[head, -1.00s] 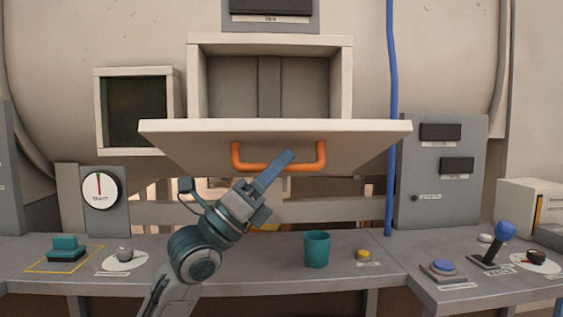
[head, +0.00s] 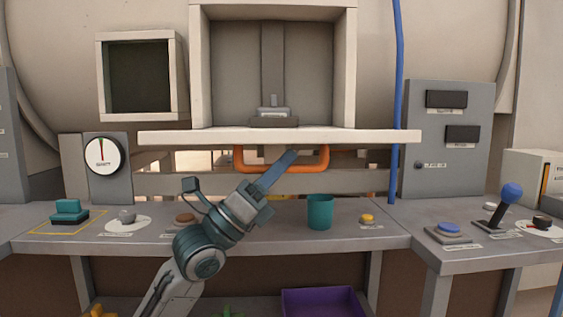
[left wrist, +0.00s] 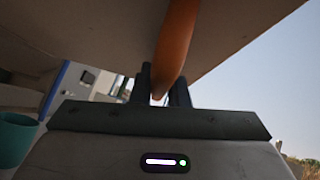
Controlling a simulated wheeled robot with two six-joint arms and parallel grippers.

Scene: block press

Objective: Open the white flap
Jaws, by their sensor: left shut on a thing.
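The white flap (head: 200,137) is swung down in front of its box opening and shows nearly edge-on, about level. Its orange handle (head: 238,160) hangs beneath the panel. My left gripper (head: 287,160) reaches up from below and is shut on the handle. In the left wrist view the handle (left wrist: 176,45) runs down between the two fingers, with the flap's panel (left wrist: 90,30) above. The box opening (head: 233,75) is uncovered, with a small grey block-like part (head: 273,116) at its floor. My right gripper is not in view.
A teal cup (head: 320,212) stands on the grey counter right of my left arm. A yellow button (head: 367,219), blue button (head: 449,230) and blue-topped lever (head: 511,193) lie farther right. A dial gauge (head: 102,155) stands left. A purple bin (head: 322,303) is below.

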